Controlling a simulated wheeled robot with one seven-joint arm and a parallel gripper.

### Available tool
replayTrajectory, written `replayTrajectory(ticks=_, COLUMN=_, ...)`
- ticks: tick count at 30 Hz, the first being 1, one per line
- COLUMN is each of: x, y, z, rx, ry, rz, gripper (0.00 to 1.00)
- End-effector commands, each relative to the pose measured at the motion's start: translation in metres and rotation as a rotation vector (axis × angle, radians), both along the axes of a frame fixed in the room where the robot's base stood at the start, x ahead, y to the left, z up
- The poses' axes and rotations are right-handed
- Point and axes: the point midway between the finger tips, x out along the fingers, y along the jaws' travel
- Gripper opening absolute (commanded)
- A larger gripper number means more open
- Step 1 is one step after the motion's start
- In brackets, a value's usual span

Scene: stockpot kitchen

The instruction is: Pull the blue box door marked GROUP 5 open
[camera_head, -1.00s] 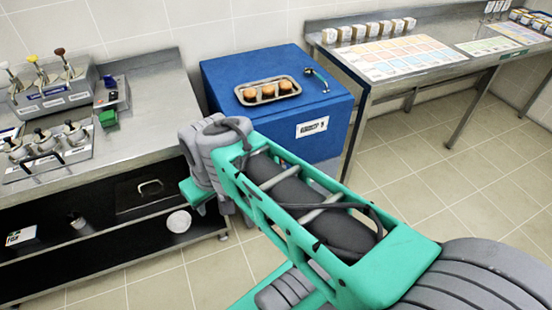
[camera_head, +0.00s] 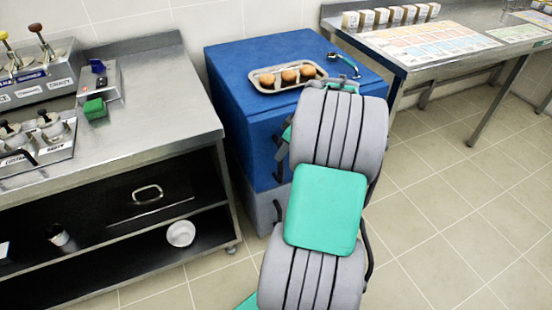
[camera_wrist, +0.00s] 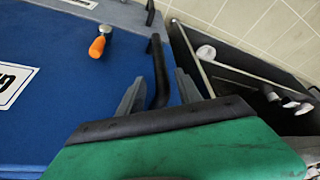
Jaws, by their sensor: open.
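The blue box (camera_head: 250,62) stands between the two counters in the head view. My arm covers most of its front, and the GROUP 5 label is hidden there. In the wrist view the blue door (camera_wrist: 60,100) fills the left side. A white label (camera_wrist: 12,82), cut off by the frame edge, shows part of a letter. A black bar handle (camera_wrist: 158,68) stands at the door's edge. My gripper (camera_wrist: 160,75) is open, with one finger on each side of the handle. I cannot tell whether either finger touches it. The door looks closed.
A tray (camera_head: 263,87) of muffins and a ladle (camera_head: 345,64) lie on the box top. An orange-handled item (camera_wrist: 98,45) shows near the black handle. A steel counter (camera_head: 150,105) stands close on the left, with a white bowl (camera_head: 181,233) underneath. Floor at right is clear.

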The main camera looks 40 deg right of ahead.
Motion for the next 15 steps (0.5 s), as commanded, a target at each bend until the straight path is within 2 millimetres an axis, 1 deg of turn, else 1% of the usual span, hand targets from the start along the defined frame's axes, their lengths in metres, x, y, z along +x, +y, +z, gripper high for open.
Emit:
replayTrajectory(ticks=1, x=0.004, y=0.003, z=-0.012, rx=0.003, ry=0.003, rz=0.004, gripper=0.41)
replayTrajectory(ticks=6, x=0.016, y=0.008, z=-0.042, rx=0.003, ry=0.003, rz=0.005, gripper=0.41)
replayTrajectory(ticks=10, x=0.022, y=0.009, z=-0.056, rx=0.001, ry=0.001, rz=0.003, gripper=0.41)
replayTrajectory(ticks=15, x=0.023, y=0.008, z=-0.059, rx=-0.001, ry=0.002, rz=0.0, gripper=0.41)
